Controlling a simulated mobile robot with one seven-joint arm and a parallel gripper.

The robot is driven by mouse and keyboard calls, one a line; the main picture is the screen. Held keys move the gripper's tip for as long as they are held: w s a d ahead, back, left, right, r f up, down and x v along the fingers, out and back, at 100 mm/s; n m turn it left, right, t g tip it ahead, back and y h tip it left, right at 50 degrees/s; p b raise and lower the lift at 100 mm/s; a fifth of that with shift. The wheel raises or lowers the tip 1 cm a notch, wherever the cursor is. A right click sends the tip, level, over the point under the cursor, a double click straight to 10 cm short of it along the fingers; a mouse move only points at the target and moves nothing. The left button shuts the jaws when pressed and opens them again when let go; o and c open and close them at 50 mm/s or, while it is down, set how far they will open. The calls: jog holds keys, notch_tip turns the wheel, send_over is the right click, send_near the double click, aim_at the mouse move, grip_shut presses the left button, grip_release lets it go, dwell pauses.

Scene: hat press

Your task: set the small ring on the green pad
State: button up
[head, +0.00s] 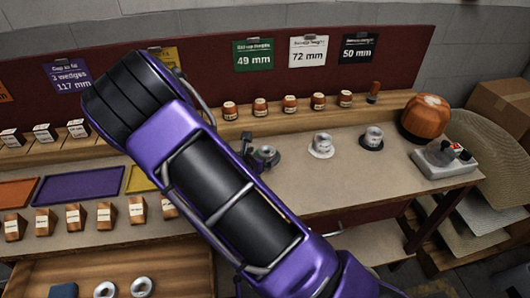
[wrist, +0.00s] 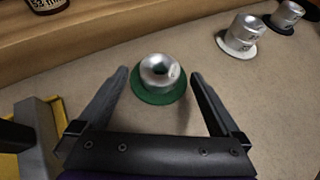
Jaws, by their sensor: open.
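My gripper (wrist: 159,76) is open, with one finger on each side of the ring and pad. Gaps show between the fingers and the ring, so it holds nothing. I cannot read which ring is the small one.
Behind the pads, a wooden ledge (head: 281,118) carries several brown jars. A green "49 mm" sign (head: 254,56) hangs on the back board. A grey box with a red-topped control (head: 444,160) stands at the right.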

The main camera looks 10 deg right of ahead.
jog(key=p+v, duration=0.1)
jog(key=v, duration=0.8)
jog(key=shift+s, duration=0.1)
jog(key=shift+r, duration=0.15)
